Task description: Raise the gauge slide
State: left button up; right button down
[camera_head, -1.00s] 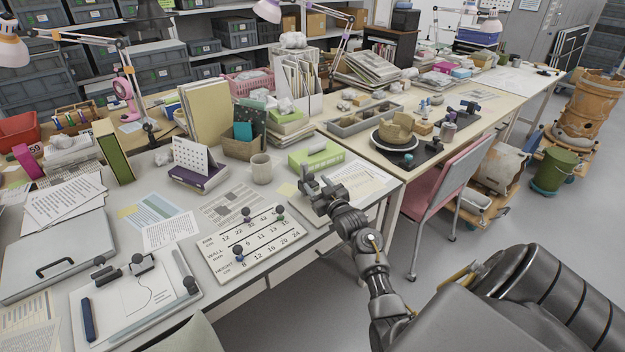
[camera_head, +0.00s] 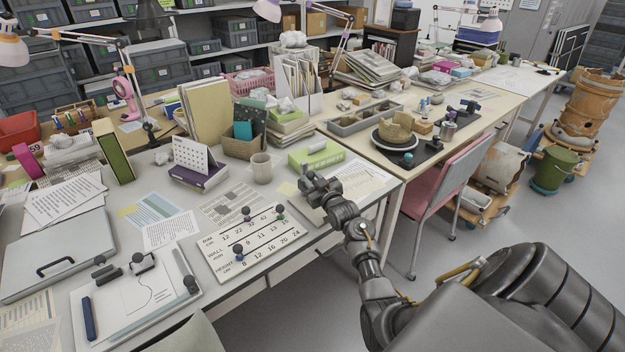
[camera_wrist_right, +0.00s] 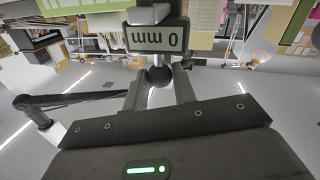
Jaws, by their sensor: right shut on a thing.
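My right gripper (camera_head: 310,186) is at the front right part of the near desk. In the right wrist view its two fingers (camera_wrist_right: 160,78) are shut around a dark round knob (camera_wrist_right: 160,74). Directly beyond the knob is a grey block with a pale plate reading "0 mm" (camera_wrist_right: 156,38), upside down in this view. I take the knob and block to be the gauge slide. In the head view the gripper hides the slide, so its height on the gauge cannot be told there. My left gripper is not in view.
A white scale board (camera_head: 262,262) with rim, wall and height rows and dark knobs lies left of the gripper. A green box (camera_head: 316,154) and a beige cup (camera_head: 261,168) stand behind. A pink chair (camera_head: 447,190) stands to the right.

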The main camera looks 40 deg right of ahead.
jog(key=shift+r+p, duration=2.35)
jog(key=shift+r, duration=0.3)
jog(key=shift+f, duration=0.1)
jog(key=c, duration=1.1)
grip_release()
jog(key=shift+c, duration=0.2)
jog(key=shift+f, duration=0.1)
jog(key=b+v, duration=0.1)
jog(key=v, duration=0.9)
jog(key=shift+s+b, duration=0.3)
jog(key=shift+s, duration=0.1)
jog(key=shift+a, duration=0.1)
